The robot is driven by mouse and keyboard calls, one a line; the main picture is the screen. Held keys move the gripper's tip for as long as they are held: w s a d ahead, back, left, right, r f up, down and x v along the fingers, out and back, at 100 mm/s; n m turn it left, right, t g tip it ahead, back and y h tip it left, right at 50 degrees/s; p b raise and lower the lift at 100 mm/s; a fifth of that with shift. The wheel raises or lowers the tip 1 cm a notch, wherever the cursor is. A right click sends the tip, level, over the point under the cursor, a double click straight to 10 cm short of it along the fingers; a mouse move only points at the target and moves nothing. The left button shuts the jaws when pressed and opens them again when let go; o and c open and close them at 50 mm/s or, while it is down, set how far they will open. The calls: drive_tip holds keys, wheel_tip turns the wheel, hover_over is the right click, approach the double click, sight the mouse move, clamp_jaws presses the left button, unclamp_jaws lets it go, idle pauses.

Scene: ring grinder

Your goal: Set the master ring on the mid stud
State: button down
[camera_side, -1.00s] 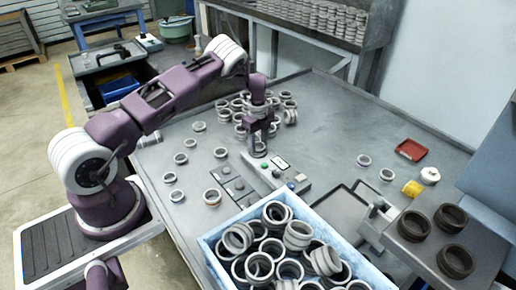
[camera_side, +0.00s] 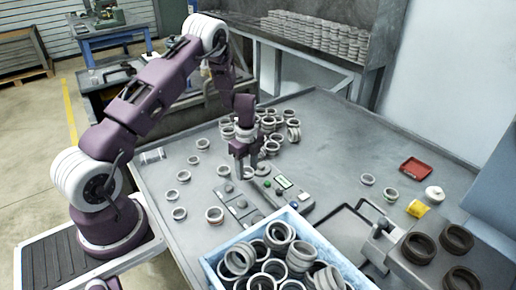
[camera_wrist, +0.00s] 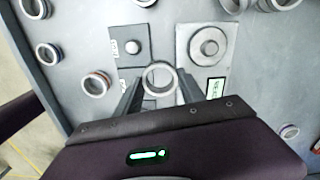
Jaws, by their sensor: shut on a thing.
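My gripper (camera_wrist: 160,90) is shut on a light grey ring (camera_wrist: 147,73); nothing readable marks it as the master ring. In the side view my gripper (camera_side: 245,165) points down, with the ring (camera_side: 249,174) between its fingertips, near the control box. In the wrist view the ring is upright to the camera, its opening facing me.
A blue crate of rings (camera_side: 212,262) stands in front. Many loose rings (camera_side: 285,115) are heaped behind my gripper, and several lie to its left. The control box (camera_side: 290,193) has a small display. A red tray (camera_side: 415,168) lies right; the table between is mostly clear.

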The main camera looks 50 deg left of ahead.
hover_over(242, 203)
drive_tip(key=shift+w+f, duration=0.1)
drive_tip(key=shift+f, duration=3.1)
drive_tip(key=c, duration=0.6)
unclamp_jaws()
wheel_tip(242, 203, up, 7)
drive_tip(key=shift+r, duration=0.1)
